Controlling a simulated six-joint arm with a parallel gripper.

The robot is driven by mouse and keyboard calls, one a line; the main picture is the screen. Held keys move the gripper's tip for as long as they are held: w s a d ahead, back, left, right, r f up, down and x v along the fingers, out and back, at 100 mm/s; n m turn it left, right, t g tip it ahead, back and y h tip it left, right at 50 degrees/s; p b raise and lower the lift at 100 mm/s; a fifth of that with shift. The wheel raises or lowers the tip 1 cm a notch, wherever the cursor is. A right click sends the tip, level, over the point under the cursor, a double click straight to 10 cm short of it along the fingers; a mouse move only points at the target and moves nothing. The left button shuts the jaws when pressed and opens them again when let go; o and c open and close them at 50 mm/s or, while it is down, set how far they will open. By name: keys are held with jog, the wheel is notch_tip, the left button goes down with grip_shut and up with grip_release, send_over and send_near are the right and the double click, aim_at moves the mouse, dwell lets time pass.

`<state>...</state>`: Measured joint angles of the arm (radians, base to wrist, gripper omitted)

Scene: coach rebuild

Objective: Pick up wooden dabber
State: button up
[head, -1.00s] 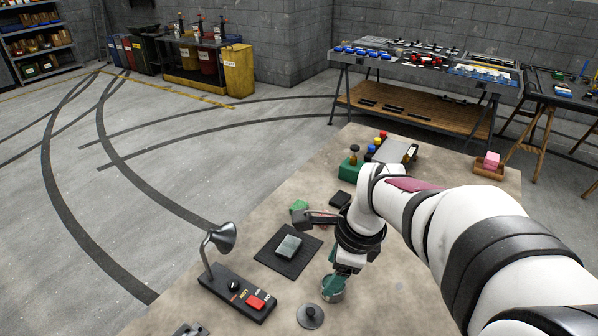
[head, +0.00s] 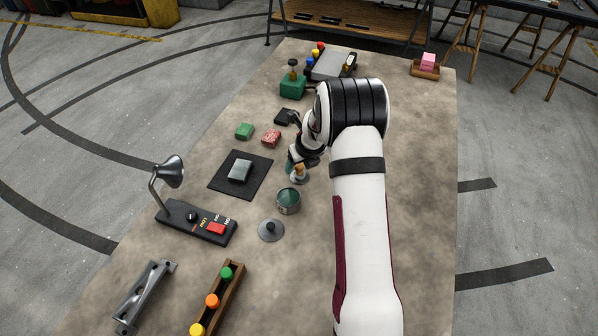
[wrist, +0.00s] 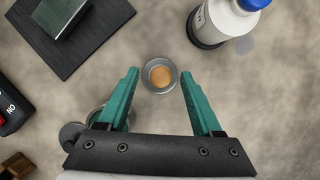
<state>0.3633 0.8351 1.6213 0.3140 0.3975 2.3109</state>
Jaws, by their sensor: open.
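The wooden dabber (wrist: 161,76) shows from above in the wrist view as a round tan top inside a small grey round holder (wrist: 147,80). My gripper (wrist: 159,74) is open, with one teal finger on each side of the dabber and clear gaps between. The fingers look apart from it; their height above it is hard to tell. In the head view the dabber's tan top (head: 299,171) shows just below my wrist, and the fingers are mostly hidden.
A tin with green contents (head: 289,201) stands close to the dabber, with a grey lid (head: 271,230) nearby. A white bottle with a blue cap (wrist: 232,14) stands close behind in the wrist view. A black mat (head: 222,183) with a block lies to the left.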

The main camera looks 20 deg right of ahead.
jog(key=shift+x, duration=0.85)
jog(key=shift+r, duration=0.1)
grip_shut()
jog(key=shift+r, duration=0.55)
notch_tip(320, 180, up, 3)
jog(key=shift+w, duration=0.1)
jog(key=s+d+r, duration=0.7)
jog(key=s+d, duration=0.1)
jog(key=s, duration=0.1)
jog(key=c, duration=0.7)
grip_release()
jog(key=shift+w, duration=0.1)
jog(key=shift+f, duration=0.1)
grip_shut()
